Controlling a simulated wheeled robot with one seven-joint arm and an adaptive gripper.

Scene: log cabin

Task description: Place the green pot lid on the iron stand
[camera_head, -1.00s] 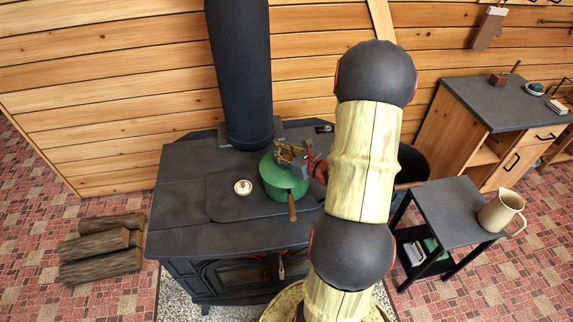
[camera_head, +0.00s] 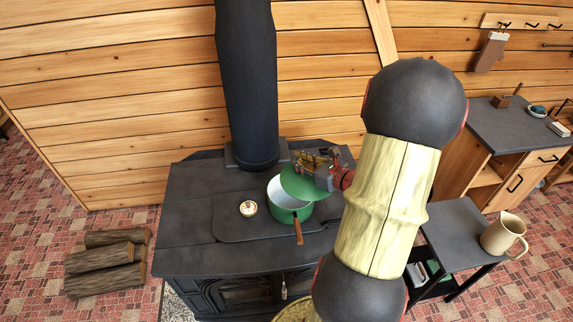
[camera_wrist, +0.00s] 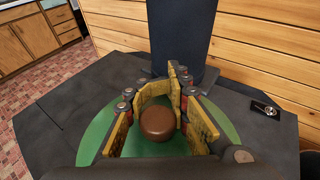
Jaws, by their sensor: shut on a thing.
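The green pot lid (camera_head: 300,185) is off the pot, held over its back right part and overlapping the rim in the head view. My gripper (camera_head: 312,166) is shut on the lid's brown round knob (camera_wrist: 158,123), which shows between the yellow finger pads in the wrist view. The green pot (camera_head: 290,214) stands on the stove with its white inside partly exposed and its brown handle towards the front. A dark table with black legs (camera_head: 462,228) stands right of the stove; I cannot tell if this is the iron stand.
The black stove (camera_head: 200,215) has free top surface at left. A small round dial (camera_head: 248,208) lies left of the pot. The stovepipe (camera_head: 247,90) rises behind. A beige jug (camera_head: 502,236) stands on the dark table's right side. Logs (camera_head: 105,262) lie on the floor.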

